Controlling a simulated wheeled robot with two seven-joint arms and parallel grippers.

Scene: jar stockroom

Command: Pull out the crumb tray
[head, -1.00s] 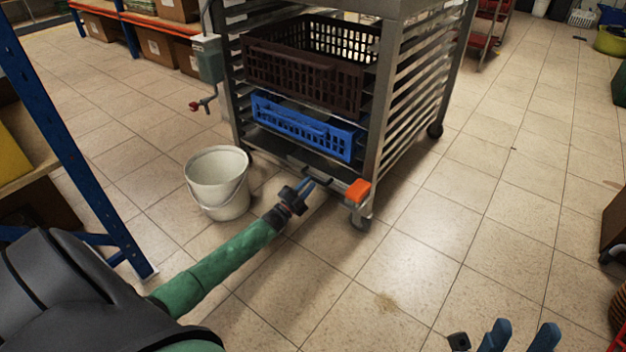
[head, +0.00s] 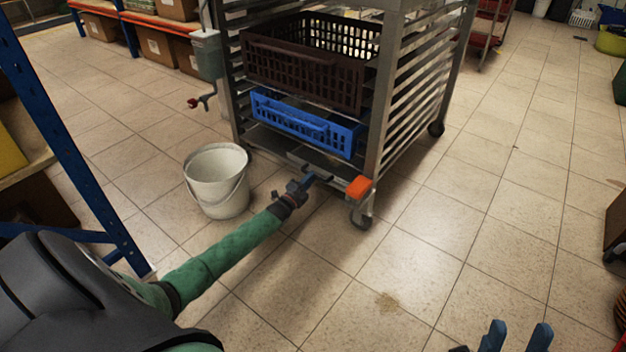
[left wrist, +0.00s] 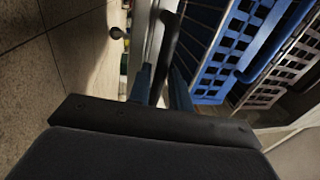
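The dark crumb tray (head: 282,147) lies in the lowest level of the metal rack, below the blue crate. Its front edge and handle are partly hidden by my left gripper (head: 316,178). In the left wrist view a dark bar, seemingly the tray's handle (left wrist: 170,42), runs between the two blue fingers of my left gripper (left wrist: 161,90). Those fingers stand apart, and I see no clear contact with the bar. My right gripper (head: 518,338) is at the bottom edge, its blue fingers apart with floor between them.
A blue crate (head: 300,122) and a brown crate (head: 300,75) sit above the tray. An orange block (head: 358,187) is at the rack's front corner, above a caster. A white bucket (head: 215,185) stands left of my forearm. The floor in front and right is clear.

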